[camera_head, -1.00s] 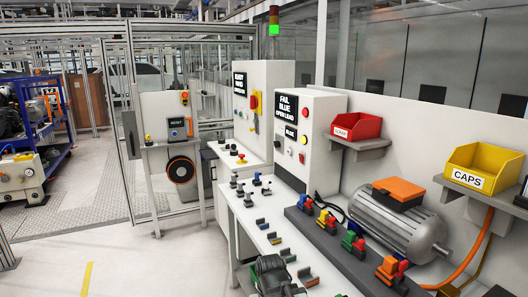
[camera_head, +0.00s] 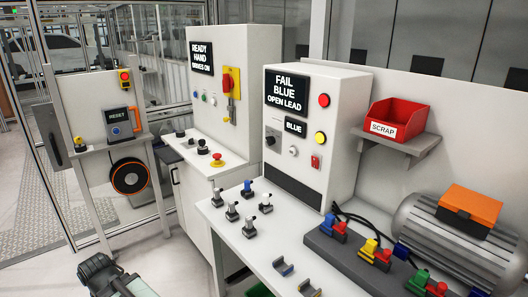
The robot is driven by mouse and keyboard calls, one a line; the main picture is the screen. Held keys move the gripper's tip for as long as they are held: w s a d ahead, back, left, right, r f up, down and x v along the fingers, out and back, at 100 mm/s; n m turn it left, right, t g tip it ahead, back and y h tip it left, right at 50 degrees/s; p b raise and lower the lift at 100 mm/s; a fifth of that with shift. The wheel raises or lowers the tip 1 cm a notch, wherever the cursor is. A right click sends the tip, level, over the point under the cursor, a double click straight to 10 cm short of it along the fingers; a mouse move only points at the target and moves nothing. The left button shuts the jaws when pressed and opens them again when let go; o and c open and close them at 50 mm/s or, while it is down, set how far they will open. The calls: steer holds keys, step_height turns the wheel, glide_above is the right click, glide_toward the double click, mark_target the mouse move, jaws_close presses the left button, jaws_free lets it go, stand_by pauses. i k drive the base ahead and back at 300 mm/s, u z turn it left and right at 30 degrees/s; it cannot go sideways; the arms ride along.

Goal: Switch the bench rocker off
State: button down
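The bench test cabinet (camera_head: 345,105) stands on the white bench, and its screen (camera_head: 292,91) reads "FAIL BLUE OPEN LEAD". A small red rocker switch (camera_head: 315,162) sits low on the right of its front panel. It is too small to tell which way the rocker is tipped. A black selector (camera_head: 271,140), a white button (camera_head: 293,150), a yellow button (camera_head: 320,138) and a red button (camera_head: 323,100) are on the same panel. A dark part of my arm (camera_head: 100,272) shows at the bottom left, well away from the rocker. My gripper's fingers do not show.
Several grey connectors (camera_head: 249,228) stand on the bench before the cabinet. A dark rail (camera_head: 345,255) with coloured clamps and a motor (camera_head: 440,235) fill the right. A red SCRAP bin (camera_head: 395,120) is on a shelf. Floor (camera_head: 185,265) is clear at the left.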

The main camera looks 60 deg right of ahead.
mark_target(315, 161)
steer(key=u, duration=0.05)
steer(key=i, duration=0.9)
steer(key=z, duration=0.2)
steer(key=k, duration=1)
steer(key=u, duration=0.15)
steer(key=i, duration=0.45)
